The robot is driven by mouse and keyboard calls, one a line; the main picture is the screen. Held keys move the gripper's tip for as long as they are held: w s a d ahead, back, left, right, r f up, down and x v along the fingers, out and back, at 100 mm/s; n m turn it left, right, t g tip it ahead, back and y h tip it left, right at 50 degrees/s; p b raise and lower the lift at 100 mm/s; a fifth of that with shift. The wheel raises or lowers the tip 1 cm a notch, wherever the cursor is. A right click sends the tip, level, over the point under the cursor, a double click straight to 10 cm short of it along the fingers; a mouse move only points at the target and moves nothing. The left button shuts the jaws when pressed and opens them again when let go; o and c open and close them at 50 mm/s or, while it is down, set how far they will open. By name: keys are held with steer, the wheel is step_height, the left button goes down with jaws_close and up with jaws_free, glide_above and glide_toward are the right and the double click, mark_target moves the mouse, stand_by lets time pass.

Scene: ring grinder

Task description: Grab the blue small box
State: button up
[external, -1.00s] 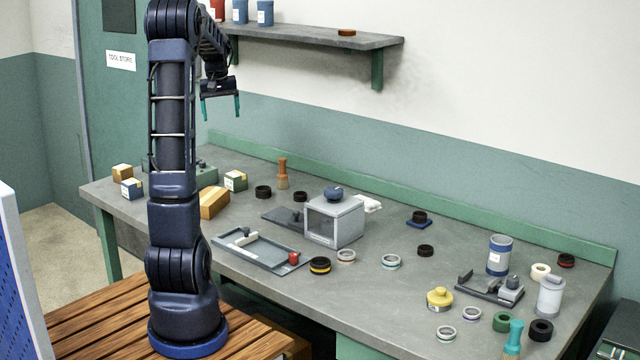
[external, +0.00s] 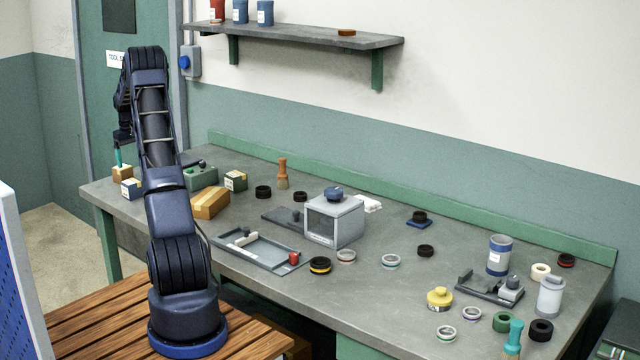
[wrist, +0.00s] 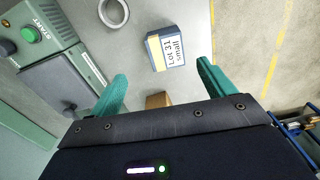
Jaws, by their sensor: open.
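The blue small box (external: 132,188) stands on the left end of the workbench, in front of a tan box (external: 122,173). In the wrist view the blue box (wrist: 161,48) shows a white label reading "Lot 31 small" and lies beyond the fingertips, roughly between their lines. My gripper (external: 118,160) is at the bench's left end, by the tan box in this view. In the wrist view my gripper (wrist: 161,76) is open, with teal fingers spread apart. The tan box (wrist: 158,100) shows partly between them, its lower part hidden by the gripper body.
A green control box (wrist: 45,45) with a START button and a grey ring (wrist: 113,12) are left of the blue box in the wrist view. A larger cardboard box (external: 210,203) and another small box (external: 236,180) stand farther right on the bench (external: 290,330).

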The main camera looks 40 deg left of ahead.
mark_target(131, 181)
steer(key=shift+s+a+f, duration=0.4)
steer(key=shift+a+f, duration=0.05)
steer(key=shift+f, duration=0.15)
steer(key=shift+d+f, duration=0.1)
steer(key=shift+f, duration=5.1)
steer(key=c, duration=1.3)
